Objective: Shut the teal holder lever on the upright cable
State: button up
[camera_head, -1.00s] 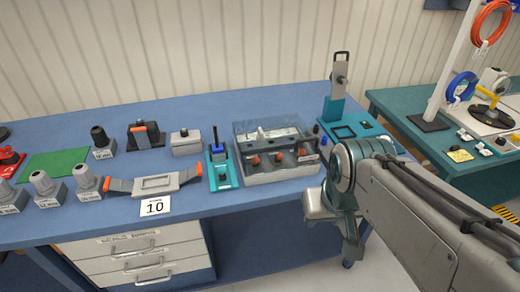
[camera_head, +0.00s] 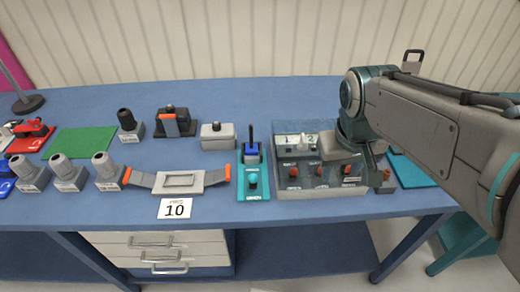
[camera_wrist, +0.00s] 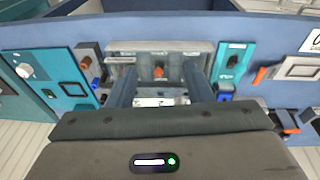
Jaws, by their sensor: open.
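The teal holder (camera_head: 254,190) lies on the blue bench, left of a grey box. It carries a blue block (camera_head: 251,151) with a dark upright piece, seemingly the cable (camera_head: 249,133), and a round teal knob in front. The lever's exact position is too small to tell. In the wrist view the teal holder (camera_wrist: 235,57) is right of my gripper, with its blue part (camera_wrist: 225,88) nearer the camera. My gripper (camera_wrist: 160,92) is open and empty, its dark fingers over the grey box. In the head view my arm hides part of the box.
The grey box (camera_head: 322,190) with several orange-red knobs stands just right of the holder. A grey bracket plate (camera_head: 180,181) with orange ends is close on its left. A teal panel (camera_head: 412,175) lies further right, partly behind my arm.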

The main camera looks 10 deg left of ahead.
jog(key=w+a+n+g, duration=0.1)
jog(key=w+a+n, duration=0.4)
jog(key=a, duration=0.7)
jog(key=n+g, duration=0.1)
send_near(253, 176)
notch_tip(253, 176, down, 9)
jog(key=shift+w+f, duration=0.1)
jog(key=shift+f, duration=0.15)
jog(key=c, duration=1)
